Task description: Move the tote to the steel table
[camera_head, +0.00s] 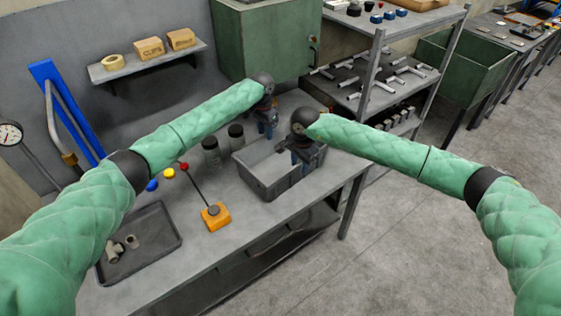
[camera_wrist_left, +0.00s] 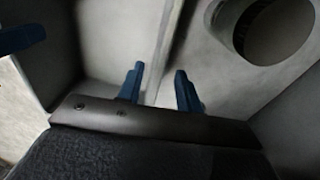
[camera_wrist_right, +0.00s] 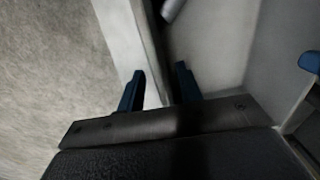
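The grey open tote (camera_head: 251,182) stands on the grey workbench (camera_head: 285,215) near its right end. My left gripper (camera_head: 267,132) is at the tote's far rim. In the left wrist view its blue fingers (camera_wrist_left: 158,88) are apart, one on each side of a thin wall. My right gripper (camera_head: 303,163) is at the tote's right rim. In the right wrist view its fingers (camera_wrist_right: 158,88) also stand apart on both sides of the wall. I cannot tell which surface is the steel table; another long table (camera_head: 492,40) stands at the back right.
Two dark-lidded jars (camera_head: 212,158) stand close left of the tote. An orange box with a lever (camera_head: 216,217) and a dark tray with fittings (camera_head: 150,240) are nearer. A green cabinet (camera_head: 255,40), a metal shelf rack (camera_head: 372,65) and a green bin (camera_head: 465,75) stand behind. Right floor is clear.

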